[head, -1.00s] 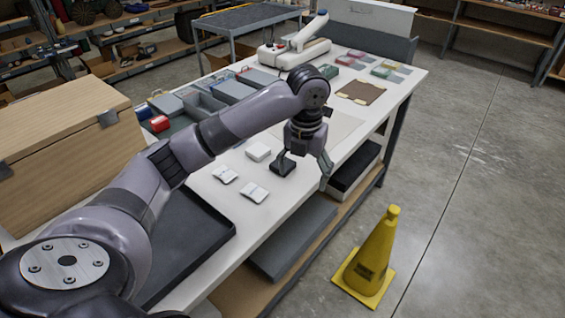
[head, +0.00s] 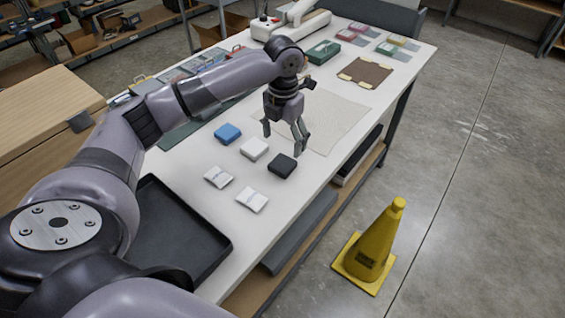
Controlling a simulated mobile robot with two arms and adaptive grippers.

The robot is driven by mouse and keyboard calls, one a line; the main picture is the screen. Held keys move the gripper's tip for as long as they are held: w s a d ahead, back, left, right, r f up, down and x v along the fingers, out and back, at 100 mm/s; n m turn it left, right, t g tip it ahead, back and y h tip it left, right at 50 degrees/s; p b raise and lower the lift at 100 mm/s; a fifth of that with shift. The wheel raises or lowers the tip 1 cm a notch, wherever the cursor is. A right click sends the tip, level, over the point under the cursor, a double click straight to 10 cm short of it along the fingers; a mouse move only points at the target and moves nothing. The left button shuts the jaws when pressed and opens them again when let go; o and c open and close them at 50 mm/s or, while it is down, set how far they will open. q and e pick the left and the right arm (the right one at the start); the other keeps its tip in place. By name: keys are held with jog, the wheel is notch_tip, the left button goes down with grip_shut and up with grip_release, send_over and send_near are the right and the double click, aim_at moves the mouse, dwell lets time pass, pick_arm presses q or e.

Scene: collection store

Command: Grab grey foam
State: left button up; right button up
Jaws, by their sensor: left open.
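The dark grey foam block (head: 282,166) lies flat on the white table, in front of a pale mat. A white block (head: 254,149) and a blue block (head: 228,133) lie in a row to its left. My left gripper (head: 284,143) is open and points down, with its fingers apart just behind and above the dark grey block. Nothing shows between the fingers. I cannot tell its exact height above the table. My right gripper is not in view.
Two small white packets (head: 218,177) lie in front of the blocks. A black tray (head: 178,240) is at the near left. The pale mat (head: 330,118) is bare on its right part. A wooden box stands left; a yellow cone (head: 374,245) stands on the floor.

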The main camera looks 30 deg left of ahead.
aim_at(283, 163)
pick_arm(q)
notch_tip(283, 163, down, 3)
jog(key=shift+f+p, duration=0.2)
jog(key=shift+p, duration=0.1)
notch_tip(283, 163, down, 4)
jog(key=shift+a+f+p, duration=0.1)
jog(key=shift+f+p, duration=0.15)
jog(key=shift+p, duration=0.4)
jog(key=shift+f, duration=0.2)
jog(key=shift+s, duration=0.1)
jog(key=c, duration=0.8)
jog(key=shift+c, duration=0.2)
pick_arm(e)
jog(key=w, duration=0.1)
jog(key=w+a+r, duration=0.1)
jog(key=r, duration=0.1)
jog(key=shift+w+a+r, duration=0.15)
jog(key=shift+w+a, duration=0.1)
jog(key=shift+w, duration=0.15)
pick_arm(q)
jog(key=shift+r, duration=0.1)
